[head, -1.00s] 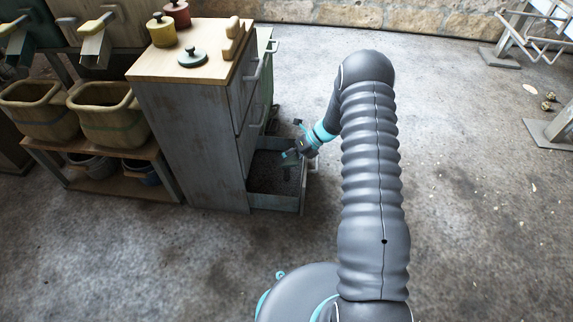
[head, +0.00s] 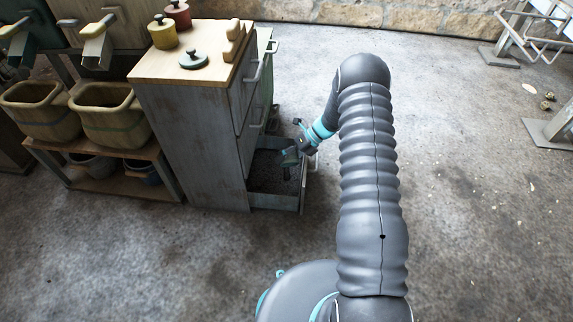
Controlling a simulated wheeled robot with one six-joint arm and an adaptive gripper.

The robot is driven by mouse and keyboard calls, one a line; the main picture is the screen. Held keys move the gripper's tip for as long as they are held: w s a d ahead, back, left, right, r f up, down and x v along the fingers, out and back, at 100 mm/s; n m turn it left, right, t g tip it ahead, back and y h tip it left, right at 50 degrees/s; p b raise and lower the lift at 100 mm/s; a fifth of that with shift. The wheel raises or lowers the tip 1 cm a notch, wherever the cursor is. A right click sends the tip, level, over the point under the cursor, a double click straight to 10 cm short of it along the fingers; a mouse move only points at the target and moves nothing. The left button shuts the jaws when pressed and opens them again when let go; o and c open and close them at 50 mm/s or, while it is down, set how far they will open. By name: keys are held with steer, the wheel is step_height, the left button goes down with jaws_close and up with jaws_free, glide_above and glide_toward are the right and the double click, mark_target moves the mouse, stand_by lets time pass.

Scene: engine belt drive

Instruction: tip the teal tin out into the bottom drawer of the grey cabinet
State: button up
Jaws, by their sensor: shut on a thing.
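The grey cabinet (head: 185,135) stands left of centre. Its bottom drawer (head: 272,199) is pulled out, with dark contents on its floor. My gripper (head: 297,145) is over the drawer, near its right side, shut on the small teal tin (head: 289,158). The tin is tilted over the open drawer. A dark patch shows just below the tin; I cannot tell whether it is material falling out. The tin's mouth and the fingertips are too small to make out clearly.
On the cabinet top are a dark lid with a knob (head: 193,60), a yellow canister (head: 162,32) and a red canister (head: 177,14). A shelf with tan bins (head: 108,115) stands to the left. The floor to the right is mostly open.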

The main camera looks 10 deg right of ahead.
steer(key=shift+r+g+p, duration=0.2)
steer(key=shift+g+p, duration=0.15)
steer(key=shift+g, duration=0.15)
stand_by(0.5)
steer(key=shift+w+f+m+g+b, duration=0.5)
steer(key=shift+w+m+g+b, duration=0.1)
steer(key=shift+w+b, duration=0.15)
stand_by(0.5)
steer(key=shift+w+f+m+g+b, duration=0.2)
steer(key=shift+f+m+g+b, duration=0.3)
steer(key=shift+b, duration=0.6)
stand_by(0.3)
steer(key=shift+w+g+y+b, duration=0.15)
steer(key=shift+g+y+b, duration=0.15)
steer(key=shift+g+b, duration=0.35)
stand_by(0.4)
